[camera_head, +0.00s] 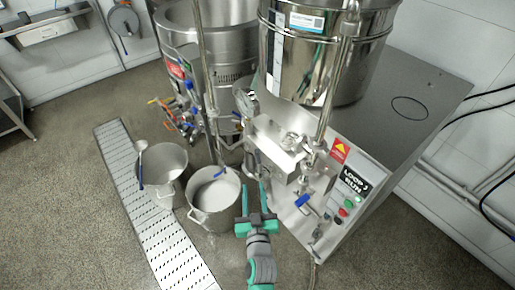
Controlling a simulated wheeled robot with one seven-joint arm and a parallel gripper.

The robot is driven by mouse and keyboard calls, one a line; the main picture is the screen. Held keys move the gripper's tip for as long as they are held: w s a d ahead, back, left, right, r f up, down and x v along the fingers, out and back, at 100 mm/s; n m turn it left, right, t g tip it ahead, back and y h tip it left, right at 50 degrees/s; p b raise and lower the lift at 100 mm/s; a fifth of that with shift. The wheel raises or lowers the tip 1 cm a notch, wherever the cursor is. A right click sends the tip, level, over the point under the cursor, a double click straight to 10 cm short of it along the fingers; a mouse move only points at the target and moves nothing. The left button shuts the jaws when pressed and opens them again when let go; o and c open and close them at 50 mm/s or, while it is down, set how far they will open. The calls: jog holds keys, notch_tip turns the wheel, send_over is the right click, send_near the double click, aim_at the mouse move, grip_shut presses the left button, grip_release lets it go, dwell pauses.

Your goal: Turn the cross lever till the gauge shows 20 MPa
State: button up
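My gripper (254,190), teal with two fingers, is in the lower middle of the head view. Its fingers are apart and nothing shows between them. It points up the picture, in front of a steel machine (385,125) and just right of a steel pot. A metal valve block (275,145) with small fittings sits on the machine front, beyond and slightly right of my fingertips. I cannot clearly make out the cross lever among these fittings. No gauge dial is readable, so the pressure cannot be told. The fingers do not visibly hold any fitting.
Two steel pots (213,200) (162,168) stand on the floor at left, one with a ladle. A blue-handled valve (302,200) and a button panel (348,205) are at right. A drain grate (150,215) crosses the floor. The floor at lower right is clear.

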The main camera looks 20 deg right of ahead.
aim_at(259, 157)
jog(key=w+d+r, duration=0.2)
jog(key=w, duration=0.1)
jog(key=w+d+r, duration=0.1)
jog(key=w+d, duration=0.1)
jog(key=shift+r, duration=0.1)
jog(key=x, duration=0.7)
jog(key=shift+w, duration=0.35)
jog(key=shift+w+d+r, duration=0.15)
jog(key=shift+w+r, duration=0.05)
jog(key=shift+r, duration=0.05)
jog(key=shift+x, duration=1.05)
jog(key=shift+w+f, duration=0.1)
jog(key=shift+w, duration=0.05)
jog(key=shift+w, duration=0.1)
jog(key=c, duration=0.9)
